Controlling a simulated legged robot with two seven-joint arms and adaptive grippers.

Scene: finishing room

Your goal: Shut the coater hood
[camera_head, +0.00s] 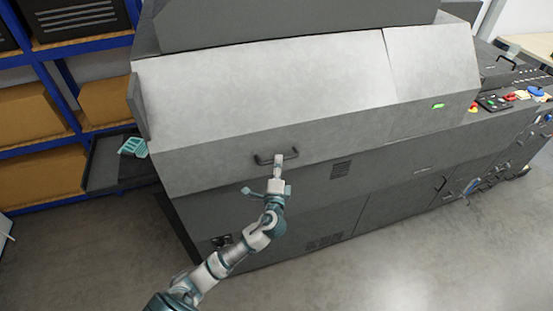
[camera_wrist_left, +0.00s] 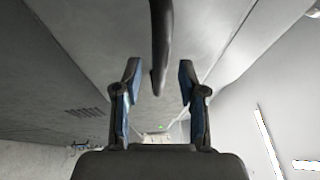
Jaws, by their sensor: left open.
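The coater hood (camera_head: 270,95) is the long light grey sloped cover on the front of the big grey machine. It looks lowered against the dark body (camera_head: 330,195); I cannot tell whether any gap is left. Its dark bar handle (camera_head: 263,161) sits near the lower edge and also shows in the left wrist view (camera_wrist_left: 161,35). My left gripper (camera_head: 279,162) is at the handle. In the left wrist view its two fingers (camera_wrist_left: 160,72) are apart, with the bar's end between them; contact is not clear. My right gripper is not in view.
Blue shelving (camera_head: 62,92) with brown boxes (camera_head: 28,112) stands at the left. A dark side tray (camera_head: 108,165) juts out from the machine's left end. A control panel (camera_head: 493,103) with coloured buttons is at the right. The grey floor (camera_head: 400,265) in front is clear.

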